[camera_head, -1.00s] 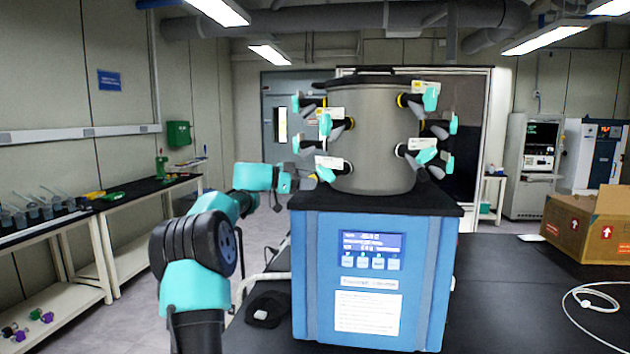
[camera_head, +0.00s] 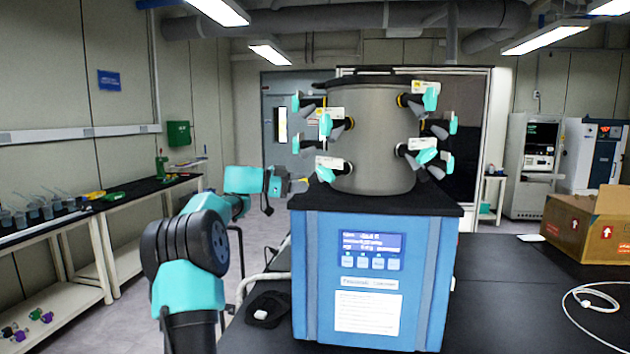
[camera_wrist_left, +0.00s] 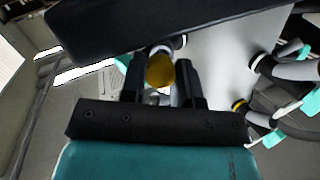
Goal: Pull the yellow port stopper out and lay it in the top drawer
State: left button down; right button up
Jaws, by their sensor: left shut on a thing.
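The yellow stopper (camera_head: 299,186) is between the fingers of my left gripper (camera_head: 290,185), left of the grey drum (camera_head: 372,135) and just above the left edge of the blue freeze dryer (camera_head: 375,275). In the left wrist view the yellow stopper (camera_wrist_left: 160,71) sits between the two black fingers of my left gripper (camera_wrist_left: 160,78), which is shut on it. The stopper looks clear of the drum's ports in the head view. I see no top drawer in either view. My right gripper is not in view.
Several ports with teal valve handles (camera_head: 326,124) stick out of the drum. An open cardboard box (camera_head: 590,228) and a white cable (camera_head: 594,299) are at the right.

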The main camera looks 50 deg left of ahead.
pick_arm(q)
jog(key=shift+s+a+f, duration=0.1)
jog(key=shift+s, duration=0.15)
jog(key=shift+s+a+f, duration=0.2)
jog(key=shift+s+a, duration=0.1)
jog(key=shift+s, duration=0.25)
jog(key=shift+s+a+f, duration=0.2)
jog(key=shift+s+a, duration=0.1)
jog(key=shift+s, duration=0.25)
jog(key=shift+w+d+r, duration=0.25)
jog(key=shift+w+d, duration=0.1)
jog(key=shift+w, duration=0.3)
dwell(0.6)
dwell(0.3)
jog(key=shift+f+v, duration=0.2)
jog(key=shift+v, duration=1.2)
jog(key=shift+f+v, duration=0.15)
jog(key=shift+v, duration=1.3)
